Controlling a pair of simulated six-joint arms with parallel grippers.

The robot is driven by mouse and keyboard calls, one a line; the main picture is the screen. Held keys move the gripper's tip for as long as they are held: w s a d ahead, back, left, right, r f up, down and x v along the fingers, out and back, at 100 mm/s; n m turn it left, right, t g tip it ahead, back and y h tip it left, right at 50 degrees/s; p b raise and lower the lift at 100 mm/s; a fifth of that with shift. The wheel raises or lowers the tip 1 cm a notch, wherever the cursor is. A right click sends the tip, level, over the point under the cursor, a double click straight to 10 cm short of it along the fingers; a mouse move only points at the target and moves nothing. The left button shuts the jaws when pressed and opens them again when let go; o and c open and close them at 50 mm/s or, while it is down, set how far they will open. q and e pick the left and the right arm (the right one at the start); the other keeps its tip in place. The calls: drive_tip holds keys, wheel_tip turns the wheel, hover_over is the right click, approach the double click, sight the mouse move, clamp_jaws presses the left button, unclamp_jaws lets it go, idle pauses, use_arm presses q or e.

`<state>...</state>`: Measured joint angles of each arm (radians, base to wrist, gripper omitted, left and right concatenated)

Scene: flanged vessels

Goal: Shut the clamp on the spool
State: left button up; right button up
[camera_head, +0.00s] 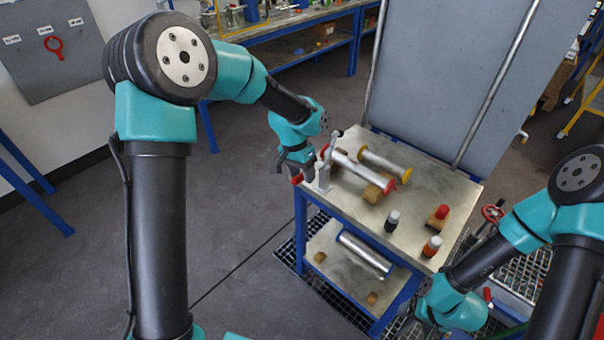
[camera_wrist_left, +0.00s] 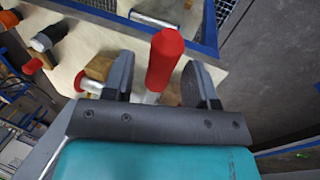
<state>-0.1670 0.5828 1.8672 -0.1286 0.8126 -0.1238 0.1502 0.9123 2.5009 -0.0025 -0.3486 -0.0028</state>
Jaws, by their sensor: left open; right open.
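A spool (camera_head: 355,170), a silver tube with red end flanges, lies on wooden blocks on the metal table. A grey clamp (camera_head: 323,179) stands at its left end by the table edge. The clamp's red-gripped lever (camera_wrist_left: 165,62) points up towards the camera in the left wrist view, between the fingers of my left gripper (camera_wrist_left: 160,84). These fingers are open, with gaps on both sides of the red grip. In the head view my left gripper (camera_head: 294,166) is just left of the clamp. My right gripper (camera_head: 424,292) is low beside the table's front right corner, partly hidden by its own wrist.
A yellow-flanged spool (camera_head: 386,165) lies behind the red one. A dark, white-topped bottle (camera_head: 392,221), an orange-banded bottle (camera_head: 432,247) and a red-topped piece on a wooden block (camera_head: 438,216) stand at the right. A silver cylinder (camera_head: 365,254) lies on the lower shelf.

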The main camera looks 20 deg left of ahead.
use_arm(q)
drive_tip(key=shift+f, duration=0.2)
clamp_jaws()
idle(0.4)
